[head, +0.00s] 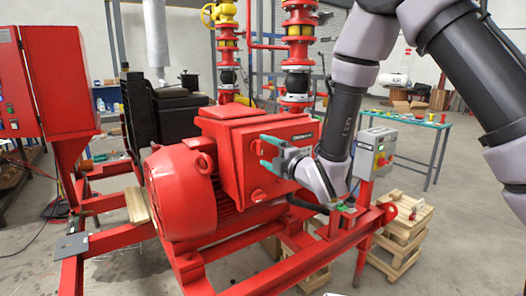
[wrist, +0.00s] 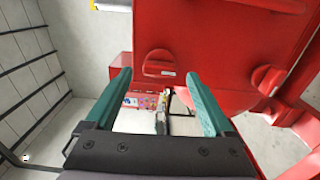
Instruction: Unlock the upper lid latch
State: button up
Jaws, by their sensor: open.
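The red box (head: 232,160) on the motor carries two red lid latches. In the wrist view, the upper latch (wrist: 158,63) is a raised red handle on a round base. It appears just beyond and between my fingertips, with no visible contact. The lower latch (wrist: 268,80) lies to its right, outside the fingers; it also shows in the head view (head: 258,195). My gripper (head: 263,151), with teal fingers, is open and empty at the box's side; it also shows in the wrist view (wrist: 158,78). In the head view my fingers partly hide the upper latch area.
The red motor (head: 182,190) sits below and left of the box. A grey control box (head: 376,150) stands right of my wrist. Red valve pipes (head: 298,50) rise behind. A wooden pallet stack (head: 403,235) and a worktable (head: 425,130) stand at right.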

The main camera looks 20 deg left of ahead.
jog(key=v, duration=0.8)
jog(key=shift+s+d, duration=0.2)
jog(key=shift+s, duration=0.05)
jog(key=w+d+r+m+t+h, duration=0.1)
jog(key=w+d+r+m+h, duration=0.4)
jog(key=d+m, duration=0.45)
jog(key=w+d+r+m+h, duration=0.5)
jog(key=d+m, duration=0.3)
jog(key=d, duration=0.3)
jog(key=s+d+r+m+g+h, duration=0.1)
jog(key=s+d+r+m+g, duration=0.3)
jog(key=s+d+m, duration=0.6)
jog(key=s+d+r+m, duration=0.1)
jog(key=s+d+m, duration=0.1)
jog(key=s, duration=0.3)
jog(key=s+d+r+m+g, duration=0.1)
jog(key=s+d+r+m, duration=0.1)
jog(key=s+d, duration=0.2)
jog(key=shift+s+d+m+h, duration=0.25)
jog(key=shift+s+m+h, duration=0.15)
jog(key=shift+s, duration=0.55)
